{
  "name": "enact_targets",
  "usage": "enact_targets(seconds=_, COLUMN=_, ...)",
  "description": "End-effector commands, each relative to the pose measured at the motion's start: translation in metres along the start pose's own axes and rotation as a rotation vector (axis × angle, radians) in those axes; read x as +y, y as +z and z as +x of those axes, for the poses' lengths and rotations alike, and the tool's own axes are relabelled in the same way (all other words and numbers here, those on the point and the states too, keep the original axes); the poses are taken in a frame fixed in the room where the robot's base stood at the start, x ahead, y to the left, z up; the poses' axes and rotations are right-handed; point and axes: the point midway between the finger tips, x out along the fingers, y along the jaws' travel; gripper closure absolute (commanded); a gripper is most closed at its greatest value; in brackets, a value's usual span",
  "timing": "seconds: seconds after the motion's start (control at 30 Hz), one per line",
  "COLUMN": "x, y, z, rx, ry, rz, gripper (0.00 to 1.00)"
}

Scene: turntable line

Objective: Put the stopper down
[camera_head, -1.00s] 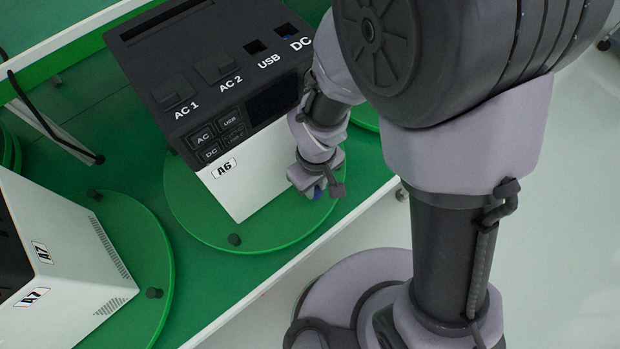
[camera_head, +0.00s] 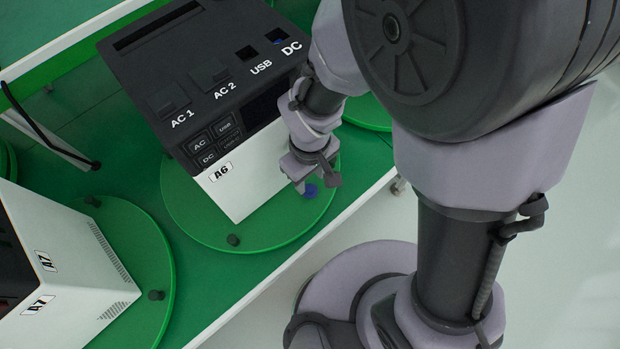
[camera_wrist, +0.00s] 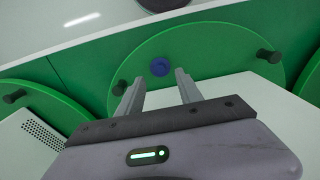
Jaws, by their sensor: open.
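The blue stopper (camera_head: 311,191) sits on the green turntable (camera_head: 197,217), near its front right edge. In the wrist view the stopper (camera_wrist: 160,67) stands just beyond my fingertips, apart from both fingers. My gripper (camera_wrist: 157,78) is open and empty. In the head view my gripper (camera_head: 312,178) is above and slightly behind the stopper, beside the front of the unit marked A6 (camera_head: 240,177).
Another white unit marked A7 (camera_head: 85,270) stands on a turntable at left. Dark pegs (camera_head: 233,240) stand on the turntable rims. A black cable (camera_head: 45,125) lies at upper left. The floor beyond the table edge is clear.

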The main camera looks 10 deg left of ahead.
Motion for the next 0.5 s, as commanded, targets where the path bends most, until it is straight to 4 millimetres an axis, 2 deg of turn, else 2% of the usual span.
enact_targets(seconds=0.03, x=0.000, y=-0.001, z=-0.023, rx=0.004, ry=0.001, rz=0.000, gripper=0.57)
enact_targets(seconds=0.2, x=0.000, y=-0.001, z=-0.062, rx=0.003, ry=0.001, rz=0.000, gripper=0.57)
enact_targets(seconds=0.3, x=0.000, y=-0.001, z=-0.074, rx=0.002, ry=0.001, rz=0.000, gripper=0.57)
enact_targets(seconds=0.5, x=0.003, y=0.001, z=-0.082, rx=0.010, ry=0.001, rz=0.022, gripper=0.57)
